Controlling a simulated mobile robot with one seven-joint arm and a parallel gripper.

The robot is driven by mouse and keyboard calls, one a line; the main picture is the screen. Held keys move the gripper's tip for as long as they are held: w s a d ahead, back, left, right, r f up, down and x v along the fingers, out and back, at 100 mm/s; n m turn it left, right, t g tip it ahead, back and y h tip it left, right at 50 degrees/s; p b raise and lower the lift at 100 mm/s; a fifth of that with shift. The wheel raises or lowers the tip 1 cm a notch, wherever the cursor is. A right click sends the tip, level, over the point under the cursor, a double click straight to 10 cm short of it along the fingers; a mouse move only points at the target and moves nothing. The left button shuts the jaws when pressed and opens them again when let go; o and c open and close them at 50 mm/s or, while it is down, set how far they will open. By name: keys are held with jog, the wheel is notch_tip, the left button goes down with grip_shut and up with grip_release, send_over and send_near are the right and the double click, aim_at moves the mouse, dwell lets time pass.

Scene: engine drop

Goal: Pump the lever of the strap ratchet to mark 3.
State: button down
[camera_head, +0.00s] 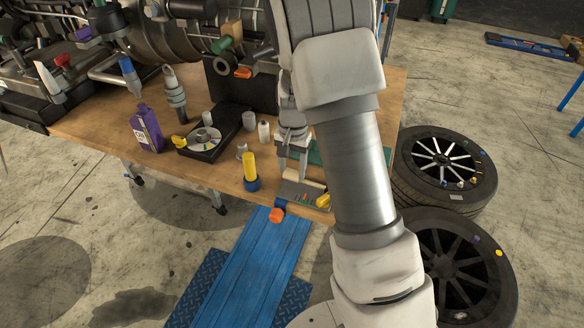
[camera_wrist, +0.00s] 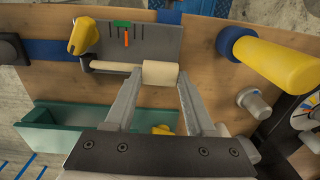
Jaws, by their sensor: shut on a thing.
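The strap ratchet (camera_wrist: 158,45) is a grey plate in the upper middle of the wrist view, with a yellow knob (camera_wrist: 83,35) at its left. It also shows in the head view (camera_head: 291,192) at the table's front edge. Its lever is a thin rod with a cream grip (camera_wrist: 160,74). My gripper (camera_wrist: 163,75) is shut on this grip, one finger on each side. The mark numbers are too small to read. In the head view my gripper (camera_head: 291,172) is over the ratchet.
A blue-and-yellow cylinder (camera_wrist: 280,60) stands close beside the ratchet. A green tray (camera_wrist: 60,130) lies on its other side.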

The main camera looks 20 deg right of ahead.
aim_at(296, 172)
jog(key=shift+d, duration=0.1)
jog(key=r+t+y+b, duration=0.1)
jog(key=b, duration=0.2)
jog(key=s+d+r+t+y+b, duration=0.1)
jog(key=b, duration=0.2)
jog(key=d+r+y+b, duration=0.1)
jog(key=b, duration=0.2)
jog(key=shift+s+d+t+y+b, duration=0.2)
jog(key=shift+s+t+y+b, duration=0.1)
jog(key=shift+t+y+b, duration=0.1)
jog(key=d+r+y+b, duration=0.1)
jog(key=b, duration=0.1)
jog(key=s+t+y+b, duration=0.1)
jog(key=b, duration=0.2)
jog(key=shift+s+d+r+t, duration=0.15)
jog(key=shift+d+r+t, duration=0.15)
jog(key=shift+d+r, duration=0.1)
jog(key=shift+s+d+r+t+y+b, duration=0.6)
jog(key=shift+y+b, duration=0.4)
jog(key=shift+b, duration=0.5)
jog(key=shift+w+r, duration=0.1)
jog(key=shift+c, duration=1.1)
grip_release()
jog(key=p+v, duration=0.2)
jog(key=v, duration=1.5)
jog(key=shift+r+p, duration=0.15)
jog(key=shift+p, duration=0.25)
